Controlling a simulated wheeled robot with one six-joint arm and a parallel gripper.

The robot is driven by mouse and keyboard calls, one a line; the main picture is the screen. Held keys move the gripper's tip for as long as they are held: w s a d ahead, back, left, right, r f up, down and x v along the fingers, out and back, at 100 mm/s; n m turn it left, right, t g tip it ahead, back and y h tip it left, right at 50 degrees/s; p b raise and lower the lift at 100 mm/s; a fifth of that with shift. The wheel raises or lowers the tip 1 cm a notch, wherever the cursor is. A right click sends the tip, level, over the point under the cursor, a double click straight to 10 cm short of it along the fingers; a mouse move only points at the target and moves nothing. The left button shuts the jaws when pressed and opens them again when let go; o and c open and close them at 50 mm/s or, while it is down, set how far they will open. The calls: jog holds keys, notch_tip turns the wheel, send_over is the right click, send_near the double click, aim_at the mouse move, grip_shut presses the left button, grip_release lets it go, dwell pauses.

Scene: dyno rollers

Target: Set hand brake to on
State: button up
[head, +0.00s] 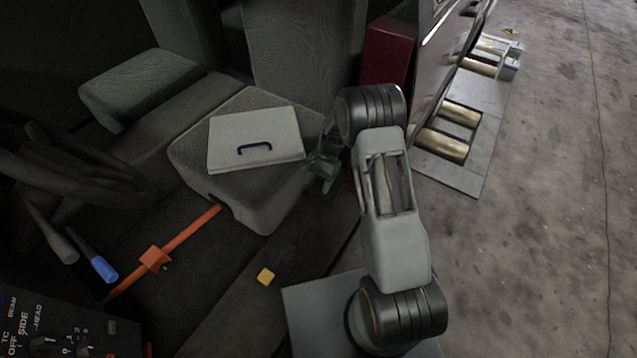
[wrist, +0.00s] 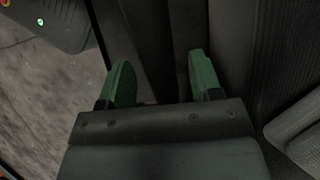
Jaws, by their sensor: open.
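Two levers stand at the lower left of the cab in the head view. One has a grey grip (head: 52,236) and the other has a blue grip (head: 100,266). Both are tilted, and no label shows which is the hand brake. My gripper (head: 324,178) is beside the right edge of the seat, far to the right of both levers. In the wrist view its two green fingers (wrist: 162,80) are apart with nothing between them. Neither lever shows clearly in the wrist view.
A grey case (head: 225,135) with a dark handle lies on the seat (head: 262,210). An orange bar (head: 180,242) crosses the floor between seat and levers. A switch panel (head: 60,330) fills the lower left corner. Rollers (head: 440,145) are outside at right.

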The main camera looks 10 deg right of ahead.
aim_at(323, 179)
jog(key=p+v, duration=0.1)
jog(key=v, duration=0.6)
dwell(0.5)
jog(key=shift+w, duration=0.1)
jog(key=s+r+n+t+h+p, duration=0.1)
jog(key=s+r+p, duration=0.4)
jog(key=r, duration=0.7)
jog(key=s+r+n+t+h+p, duration=0.1)
jog(key=s+r+n+t+p, duration=0.2)
jog(key=s+r, duration=0.6)
jog(key=s+r+n+t+h+p, duration=0.2)
jog(key=s+r+n+p, duration=0.3)
jog(key=r, duration=1)
jog(key=s+t+p, duration=0.1)
jog(key=s+p, duration=0.1)
jog(key=s, duration=0.1)
jog(key=shift+r+n, duration=0.3)
jog(key=shift+r, duration=0.05)
jog(key=shift+d, duration=0.1)
